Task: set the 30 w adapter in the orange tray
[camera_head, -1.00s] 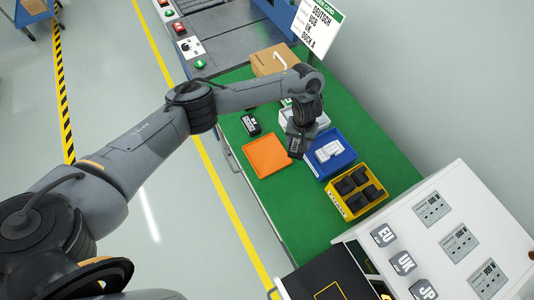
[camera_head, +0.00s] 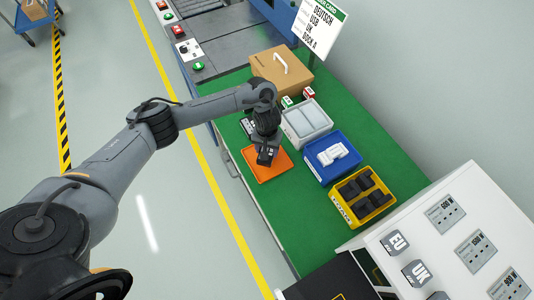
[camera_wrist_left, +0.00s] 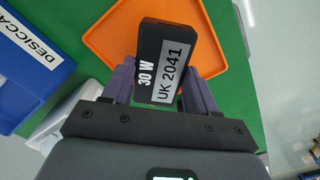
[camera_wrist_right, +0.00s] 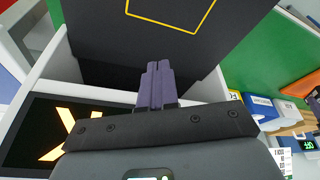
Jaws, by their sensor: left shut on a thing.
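The 30 W adapter (camera_wrist_left: 168,62) is a black block with white "30 W" print and a grey "UK 2041" label. My left gripper (camera_head: 266,157) is shut on it, and its fingers (camera_wrist_left: 160,85) clasp the block's two sides in the left wrist view. The orange tray (camera_head: 262,175) lies on the green bench top, below the adapter; its flat inside (camera_wrist_left: 105,35) also shows behind the block. Whether the adapter touches the tray cannot be told. My right gripper (camera_wrist_right: 158,85) has its fingers together and empty, over a black panel with a yellow outline.
Right of the orange tray stand a blue bin (camera_head: 351,165) with white packs, a yellow bin (camera_head: 341,208) with black adapters and a grey-white tray (camera_head: 290,133). A cardboard box (camera_head: 268,75) stands behind.

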